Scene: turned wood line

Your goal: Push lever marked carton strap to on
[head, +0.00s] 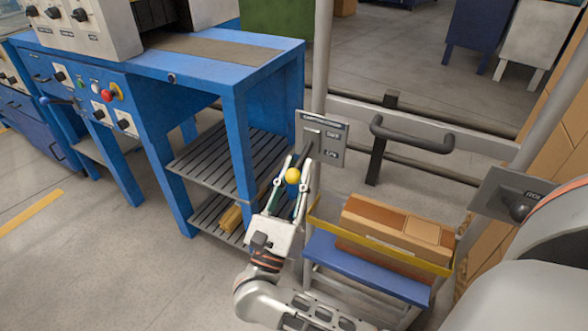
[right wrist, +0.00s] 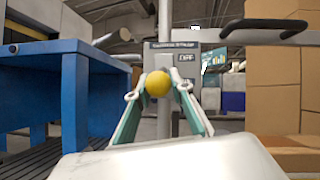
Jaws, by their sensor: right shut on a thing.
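A grey lever plate (head: 331,141) is mounted on a grey post, and it also shows in the right wrist view (right wrist: 186,72). Its heading is too small to read surely; the wrist view shows OFF on its upper part. My right gripper (head: 291,182) is shut on the knob, one finger on each side. I cannot tell which mark the lever stands at. My left gripper is not in view.
A blue workbench (head: 235,85) with slatted shelves stands just left of the lever. A dark handle bar (head: 410,134) is right of the plate. Below it, a brown carton (head: 395,232) rests on a blue-topped stand. Another grey plate (head: 510,195) is at right.

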